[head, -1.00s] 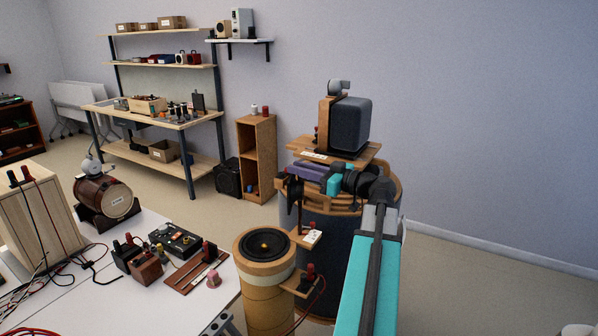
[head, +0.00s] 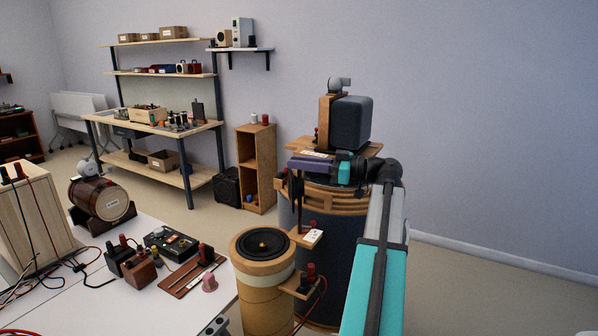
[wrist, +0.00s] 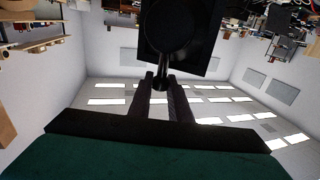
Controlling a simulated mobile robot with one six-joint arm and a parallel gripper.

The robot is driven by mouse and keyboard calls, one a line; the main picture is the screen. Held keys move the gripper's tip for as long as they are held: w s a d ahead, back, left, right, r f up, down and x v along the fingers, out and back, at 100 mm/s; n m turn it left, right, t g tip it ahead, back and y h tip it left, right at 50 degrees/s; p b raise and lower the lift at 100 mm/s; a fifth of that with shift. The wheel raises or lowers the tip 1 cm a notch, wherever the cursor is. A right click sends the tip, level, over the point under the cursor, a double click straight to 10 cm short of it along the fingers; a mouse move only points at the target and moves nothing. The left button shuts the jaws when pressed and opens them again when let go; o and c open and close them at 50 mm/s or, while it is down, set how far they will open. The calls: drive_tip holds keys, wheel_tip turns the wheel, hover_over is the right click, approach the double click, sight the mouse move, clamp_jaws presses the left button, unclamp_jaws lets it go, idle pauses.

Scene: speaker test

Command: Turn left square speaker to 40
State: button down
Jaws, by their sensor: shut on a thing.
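A dark blue-grey square speaker (head: 352,122) with a wooden side stands upright on a wooden board (head: 370,149) on top of a large dark drum (head: 345,235). My gripper (head: 292,163) is in front of and below that board, its purple fingers pointing left and nearly level. In the wrist view, my gripper (wrist: 162,84) is shut on a thin black stem (wrist: 162,76) of a dark square plate with a round disc (wrist: 168,32). In the head view the held part is small and dark. No dial reading is legible.
A round-topped wooden speaker (head: 262,243) stands close in front of the drum. A white table (head: 130,310) at left holds a pale wooden box (head: 30,215), a small barrel (head: 100,200) and cables. Shelves stand at the back. The floor at right is clear.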

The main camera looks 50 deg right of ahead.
drive_tip(key=shift+n+g+y, duration=0.3)
drive_tip(key=shift+n+y, duration=0.1)
drive_tip(key=shift+y, duration=0.2)
drive_tip(key=c, duration=1.6)
unclamp_jaws()
drive_tip(key=shift+a, duration=0.1)
drive_tip(key=shift+c, duration=0.2)
drive_tip(key=shift+s, duration=0.1)
drive_tip(key=shift+s+d+b, duration=0.25)
drive_tip(key=shift+d+b, duration=0.1)
drive_tip(key=shift+b, duration=0.05)
drive_tip(key=b+v, duration=0.2)
drive_tip(key=v, duration=1.1)
drive_tip(key=shift+a, duration=0.15)
drive_tip(key=shift+s, duration=0.1)
